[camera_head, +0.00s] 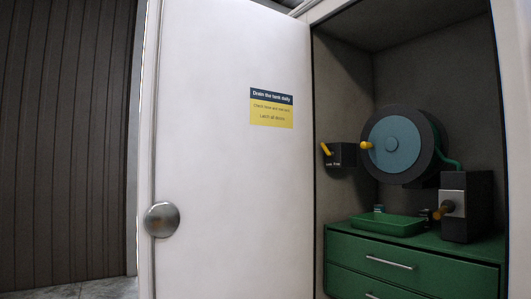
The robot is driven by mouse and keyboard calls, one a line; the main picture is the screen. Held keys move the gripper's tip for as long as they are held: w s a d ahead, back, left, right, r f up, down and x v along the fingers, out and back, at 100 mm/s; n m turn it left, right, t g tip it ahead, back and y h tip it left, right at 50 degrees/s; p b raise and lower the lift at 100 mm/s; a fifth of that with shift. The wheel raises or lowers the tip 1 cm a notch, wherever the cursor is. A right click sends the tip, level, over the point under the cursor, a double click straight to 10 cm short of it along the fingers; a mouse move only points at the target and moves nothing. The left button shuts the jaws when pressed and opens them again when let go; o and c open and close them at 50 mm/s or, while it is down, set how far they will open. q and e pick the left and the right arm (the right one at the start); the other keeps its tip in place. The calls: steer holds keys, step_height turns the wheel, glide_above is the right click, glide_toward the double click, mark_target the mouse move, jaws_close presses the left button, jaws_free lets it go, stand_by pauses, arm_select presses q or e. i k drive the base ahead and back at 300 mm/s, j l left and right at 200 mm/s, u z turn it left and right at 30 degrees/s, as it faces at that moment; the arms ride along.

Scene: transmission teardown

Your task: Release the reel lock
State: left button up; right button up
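The reel (393,145), a blue-grey disc in a black rim with a yellow knob (366,146) at its left, is inside the open cabinet at right. A small black box (343,154) with a yellow lever (326,149) is on the cabinet's inner left side, left of the reel, and seems to be the reel lock. The lever leans up and to the left. White lettering under it is too small to read surely. A green hose (451,163) comes off the reel's right side. Neither of my grippers is in view.
The white cabinet door (220,180) stands open at left, with a round knob (161,220) and a label (271,107). Below the reel, a green drawer unit (415,262) bears a green tray (388,224) and a dark box with an orange-brown knob (446,208).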

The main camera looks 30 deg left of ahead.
mark_target(330, 154)
steer(key=u, duration=0.8)
steer(key=i+l+u, duration=0.25)
steer(key=u, duration=0.15)
steer(key=i+l+u, duration=0.35)
steer(key=i+l, duration=0.25)
steer(key=l, duration=0.15)
steer(key=i+l+u, duration=0.1)
steer(key=l, duration=0.25)
steer(key=i+l, duration=0.3)
steer(key=i+l+u, duration=0.1)
steer(key=i+l, duration=0.15)
steer(key=l, duration=0.25)
